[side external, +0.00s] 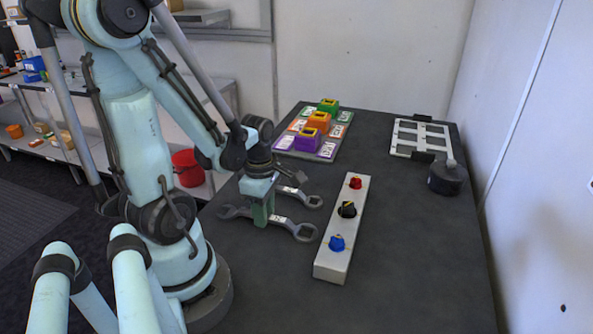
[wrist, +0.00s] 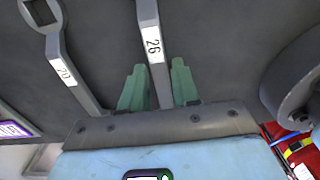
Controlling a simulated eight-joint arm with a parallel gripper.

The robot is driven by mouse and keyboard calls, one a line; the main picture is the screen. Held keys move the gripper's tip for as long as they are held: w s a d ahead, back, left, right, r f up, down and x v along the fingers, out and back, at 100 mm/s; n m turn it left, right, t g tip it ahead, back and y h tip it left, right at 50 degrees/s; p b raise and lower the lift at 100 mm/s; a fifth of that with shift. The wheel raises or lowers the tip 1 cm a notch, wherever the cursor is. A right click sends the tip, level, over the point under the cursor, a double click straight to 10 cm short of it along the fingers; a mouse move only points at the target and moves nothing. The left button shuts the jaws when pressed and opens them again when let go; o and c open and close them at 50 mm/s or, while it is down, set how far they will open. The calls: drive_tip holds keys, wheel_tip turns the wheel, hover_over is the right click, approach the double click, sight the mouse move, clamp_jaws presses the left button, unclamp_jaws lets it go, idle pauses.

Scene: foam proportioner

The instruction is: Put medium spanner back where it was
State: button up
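Two grey spanners lie on the dark table. The nearer one (side external: 292,225) is under my gripper (side external: 262,212); in the wrist view this spanner (wrist: 152,35) bears a white label "26". The farther, smaller-looking spanner (side external: 300,195) lies behind it; in the wrist view it (wrist: 82,90) is left of the gripper and labelled "20". The labels do not say which is the medium one. My gripper's green fingers, also in the wrist view (wrist: 159,85), point down on either side of the "26" spanner's handle, with narrow gaps showing. The spanner's middle is partly hidden by the fingers in the side view.
A long white block (side external: 343,230) with red, black and blue knobs stands right of the spanners. Coloured boxes on trays (side external: 280,143) stand at the back left. A white frame (side external: 402,148) and a dark round object (side external: 446,178) are at the back right. The front right table is clear.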

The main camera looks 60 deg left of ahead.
drive_tip(key=shift+o, duration=0.9)
drive_tip(key=shift+r, duration=6.1)
drive_tip(key=w+d+m+t, duration=0.3)
drive_tip(key=w+d+m, duration=0.2)
drive_tip(key=m, duration=0.8)
drive_tip(key=w+d+m+t, duration=0.4)
drive_tip(key=w+d+m, duration=0.1)
drive_tip(key=m, duration=0.9)
drive_tip(key=shift+d+r, duration=0.3)
drive_tip(key=shift+d, duration=0.6)
